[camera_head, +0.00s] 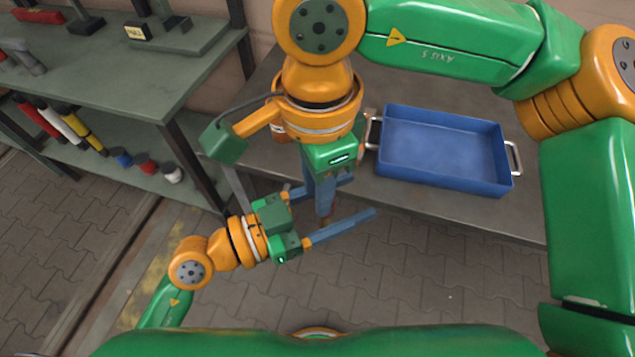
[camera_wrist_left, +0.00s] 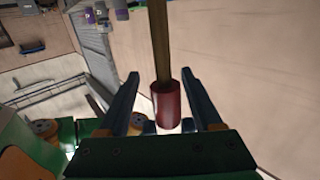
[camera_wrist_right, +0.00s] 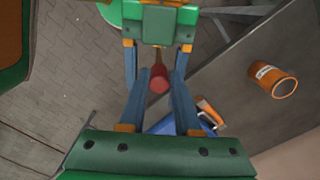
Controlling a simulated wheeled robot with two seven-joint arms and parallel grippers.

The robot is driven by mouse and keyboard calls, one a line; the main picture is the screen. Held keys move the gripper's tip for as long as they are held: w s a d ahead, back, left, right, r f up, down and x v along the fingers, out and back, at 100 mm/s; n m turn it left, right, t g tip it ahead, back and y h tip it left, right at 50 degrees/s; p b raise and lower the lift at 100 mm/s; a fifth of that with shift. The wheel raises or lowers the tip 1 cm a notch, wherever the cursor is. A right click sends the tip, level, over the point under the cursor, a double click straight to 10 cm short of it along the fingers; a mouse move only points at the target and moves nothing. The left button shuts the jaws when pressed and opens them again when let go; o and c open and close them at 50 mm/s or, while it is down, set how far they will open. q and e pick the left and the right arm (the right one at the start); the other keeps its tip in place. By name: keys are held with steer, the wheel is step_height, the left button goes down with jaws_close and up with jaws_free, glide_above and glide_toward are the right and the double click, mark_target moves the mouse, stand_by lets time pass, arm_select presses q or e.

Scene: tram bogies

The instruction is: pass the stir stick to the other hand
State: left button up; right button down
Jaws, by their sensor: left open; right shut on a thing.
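In the left wrist view the stir stick (camera_wrist_left: 160,45) stands between the spread fingers of my left gripper (camera_wrist_left: 164,82), with clear gaps at both sides. In the head view my left gripper (camera_head: 363,197) is open and points right, around the level of the right fingertips. The red end (camera_wrist_right: 158,80) shows between the right fingers in the right wrist view.
A blue tray (camera_head: 430,176) with metal handles stands on the grey bench to the right of the grippers. A green shelf unit (camera_head: 95,82) with several tools and containers is at the left. An orange can (camera_wrist_right: 275,81) shows in the right wrist view. Paved floor lies below.

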arm_select(q)
steer(key=v, duration=1.2)
steer(key=w+a+f+n+t+y, duration=0.5)
steer(key=w+a+f+n+t, duration=0.2)
steer(key=w+a+f, duration=0.2)
steer(key=a+f+n+y, duration=0.2)
steer(key=a+f+y, duration=0.2)
steer(key=f, duration=0.4)
steer(key=a+f+n+y, duration=0.3)
steer(key=a+f+y, duration=0.2)
steer(key=f, duration=0.3)
steer(key=s+f+g+y, duration=0.1)
steer(key=s+f+g, duration=0.2)
steer(key=s+f, duration=0.35)
steer(key=s+f+g+y, duration=0.1)
steer(key=s+f+g, duration=0.2)
steer(key=f, duration=0.7)
steer(key=s+d+f+g, duration=0.3)
steer(key=s+f, duration=0.1)
steer(key=s, duration=0.4)
steer(key=s+d+f+m+g, duration=0.1)
steer(key=s+d+f+g, duration=0.2)
steer(key=s, duration=0.5)
steer(key=shift+f+g, duration=0.5)
steer(key=shift+g, duration=0.1)
